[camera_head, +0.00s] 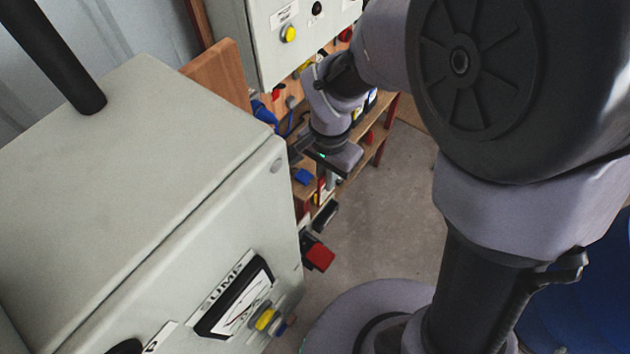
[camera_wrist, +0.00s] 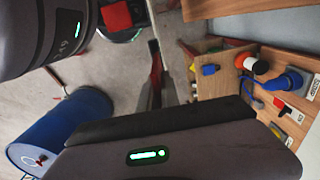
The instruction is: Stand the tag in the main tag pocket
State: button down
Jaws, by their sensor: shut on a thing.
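My gripper (camera_head: 324,188) hangs beside the wooden shelf unit in the head view, fingers pointing down. In the wrist view my gripper (camera_wrist: 160,92) is shut on a thin red piece, seen nearly edge-on, which I take to be the tag (camera_wrist: 155,76). In the head view a small red and yellow patch shows at the fingers, but I cannot tell whether it is the tag or something behind. The tag's face and lower end are hidden. I cannot make out the main tag pocket for certain in either view.
A grey cabinet (camera_head: 120,190) with a meter fills the left. The concrete floor (camera_head: 385,190) is mostly clear.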

jog(key=f, duration=0.3)
jog(key=f+b, duration=0.1)
jog(key=f, duration=0.2)
jog(key=s+f, duration=0.1)
jog(key=f, duration=0.2)
jog(key=shift+d+f+b, duration=0.15)
jog(key=shift+f+b, duration=0.15)
jog(key=shift+b, duration=0.05)
jog(key=shift+f, duration=0.2)
jog(key=c, duration=1.6)
grip_release()
jog(key=shift+r, duration=0.1)
